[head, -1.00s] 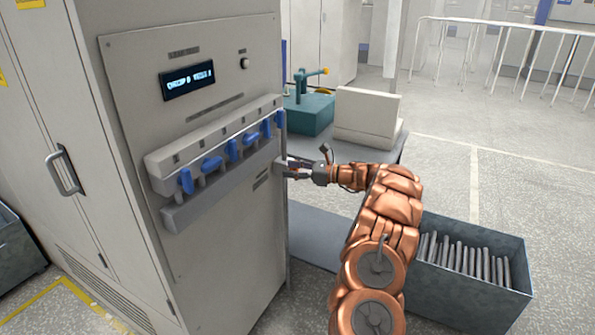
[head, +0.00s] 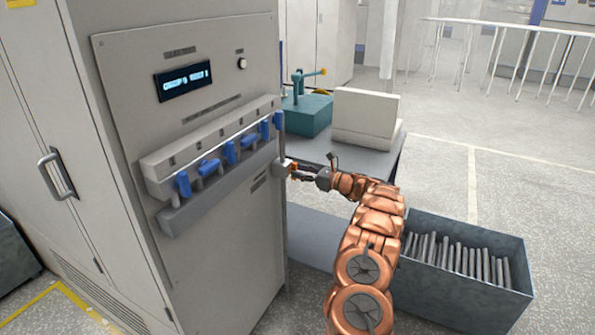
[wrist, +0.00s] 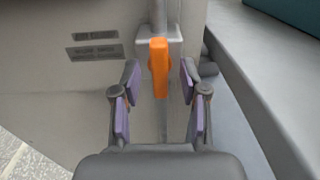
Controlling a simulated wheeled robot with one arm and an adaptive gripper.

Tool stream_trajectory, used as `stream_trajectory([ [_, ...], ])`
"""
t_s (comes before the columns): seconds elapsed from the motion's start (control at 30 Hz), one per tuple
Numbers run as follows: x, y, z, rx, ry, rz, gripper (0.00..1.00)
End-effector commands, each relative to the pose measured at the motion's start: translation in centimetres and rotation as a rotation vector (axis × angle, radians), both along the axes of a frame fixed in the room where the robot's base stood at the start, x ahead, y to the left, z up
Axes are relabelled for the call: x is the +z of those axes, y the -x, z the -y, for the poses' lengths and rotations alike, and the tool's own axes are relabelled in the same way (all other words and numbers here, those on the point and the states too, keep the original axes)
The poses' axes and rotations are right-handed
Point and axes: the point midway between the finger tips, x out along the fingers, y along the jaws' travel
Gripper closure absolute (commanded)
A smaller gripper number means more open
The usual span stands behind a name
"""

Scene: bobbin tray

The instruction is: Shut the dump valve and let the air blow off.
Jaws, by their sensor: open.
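The dump valve has an orange lever (wrist: 158,70) on a grey body at the foot of a vertical pipe (wrist: 158,14). The lever hangs down, in line with the pipe. In the head view a small orange part of the lever (head: 292,168) shows at the cabinet's right edge, beside my fingers. My gripper (wrist: 159,84) is open, with one purple-padded finger on each side of the lever's lower part. Gaps show on both sides, so neither finger appears to touch it. My gripper (head: 298,172) reaches in from the right in the head view.
The grey cabinet (head: 235,225) carries a row of several blue levers (head: 230,152), some upright and some tilted, and a lit display (head: 184,81). A bench (head: 317,150) stands close behind my gripper. A metal bin (head: 425,286) of rods is at right.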

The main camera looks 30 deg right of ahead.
Motion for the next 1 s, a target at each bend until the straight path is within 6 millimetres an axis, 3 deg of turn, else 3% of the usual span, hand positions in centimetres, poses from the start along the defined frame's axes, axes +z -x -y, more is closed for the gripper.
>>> stream_trajectory([
  [0.43,0.11,-1.06,-0.78,0.002,0.0,0.002,0.56],
  [0.87,0.09,-1.07,-0.79,0.003,0.0,0.001,1.0],
  [1.0,0.09,-1.06,-0.78,0.003,0.0,0.001,1.0],
])
